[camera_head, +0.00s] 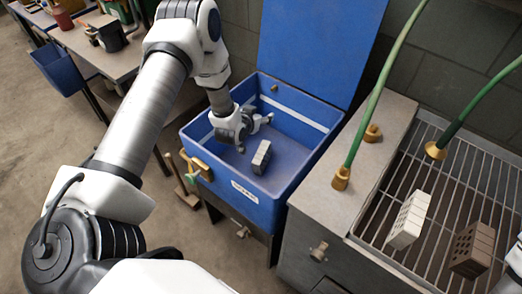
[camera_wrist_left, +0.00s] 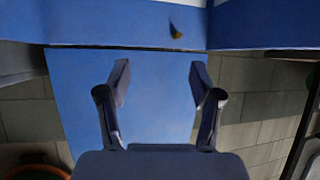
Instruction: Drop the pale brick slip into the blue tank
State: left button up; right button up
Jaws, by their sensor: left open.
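The blue tank (camera_head: 232,192) stands open in the middle of the head view, its blue lid panel (camera_head: 315,45) raised behind it. A small grey-looking brick piece with dark holes (camera_head: 262,157) rests inside on the tank floor. A pale, cream brick piece with holes (camera_head: 409,220) lies on the wire rack at the right. My left gripper (camera_head: 255,134) reaches into the tank, above and just behind the grey-looking piece, with its fingers apart. In the left wrist view the left gripper (camera_wrist_left: 160,80) is open with nothing between its fingers.
A brown brick with holes (camera_head: 473,250) lies beside the pale one on the wire rack (camera_head: 455,185). A table with pots (camera_head: 105,60) and a blue bin (camera_head: 62,72) stand at left.

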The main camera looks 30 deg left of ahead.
pick_arm(q)
jog(key=v, duration=1.2)
jog(key=shift+d, duration=0.1)
jog(key=shift+f, duration=0.1)
